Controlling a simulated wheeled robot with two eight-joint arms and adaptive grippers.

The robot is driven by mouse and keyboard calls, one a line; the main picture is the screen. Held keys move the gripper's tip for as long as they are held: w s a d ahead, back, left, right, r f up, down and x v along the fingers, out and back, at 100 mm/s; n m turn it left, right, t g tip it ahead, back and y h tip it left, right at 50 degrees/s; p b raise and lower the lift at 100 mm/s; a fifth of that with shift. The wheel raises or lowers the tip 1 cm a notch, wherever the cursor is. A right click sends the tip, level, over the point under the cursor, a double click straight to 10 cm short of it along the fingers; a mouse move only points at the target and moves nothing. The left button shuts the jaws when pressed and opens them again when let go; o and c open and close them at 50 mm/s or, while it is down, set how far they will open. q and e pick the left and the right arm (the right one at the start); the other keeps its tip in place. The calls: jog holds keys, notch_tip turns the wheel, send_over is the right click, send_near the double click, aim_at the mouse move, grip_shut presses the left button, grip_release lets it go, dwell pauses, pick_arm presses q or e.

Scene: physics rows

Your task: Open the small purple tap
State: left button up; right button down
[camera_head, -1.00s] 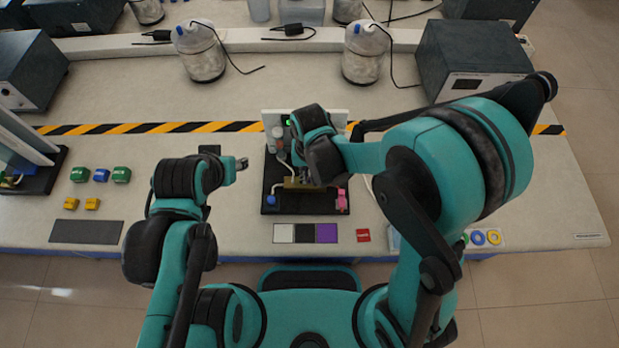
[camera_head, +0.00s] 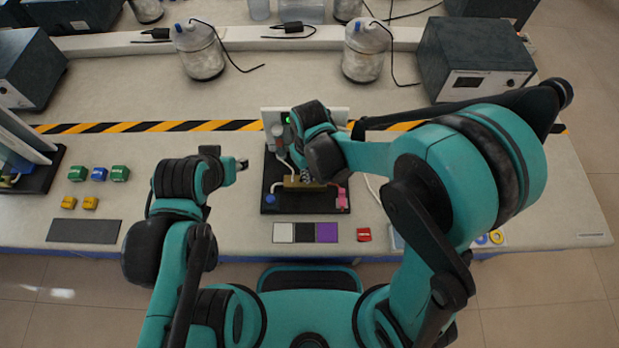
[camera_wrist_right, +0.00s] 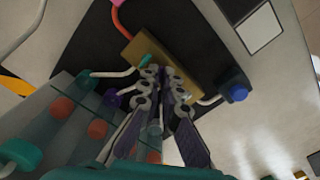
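A dark board (camera_head: 320,206) carries a brass block (camera_head: 291,182), which also shows in the wrist view (camera_wrist_right: 135,46). My right gripper (camera_head: 308,176) is over this block; its fingertips (camera_wrist_right: 165,74) in the wrist view point at the block's near edge, with a narrow gap between them. A small purple part (camera_wrist_right: 112,98) shows left of the fingers, partly hidden. I cannot make out a purple tap on the block, where the fingers cover part of it. My left gripper (camera_head: 242,164) hangs left of the board, touching nothing; its fingers are too small to read.
A pink fitting (camera_head: 342,199) and a blue knob (camera_head: 271,198) sit at the board's near corners. Clear cylinders with orange contents (camera_wrist_right: 62,107) stand close beside the right fingers. White, black and purple squares (camera_head: 327,233) lie in front. Small green and blue blocks (camera_head: 99,174) lie left.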

jog(key=shift+n, duration=0.5)
jog(key=n+b, duration=0.1)
jog(key=n, duration=0.3)
jog(key=shift+n, duration=1.3)
jog(key=n, duration=0.3)
jog(key=shift+n+b, duration=0.3)
jog(key=shift+n, duration=0.1)
jog(key=c, duration=2.1)
grip_release()
jog(key=shift+o, duration=0.2)
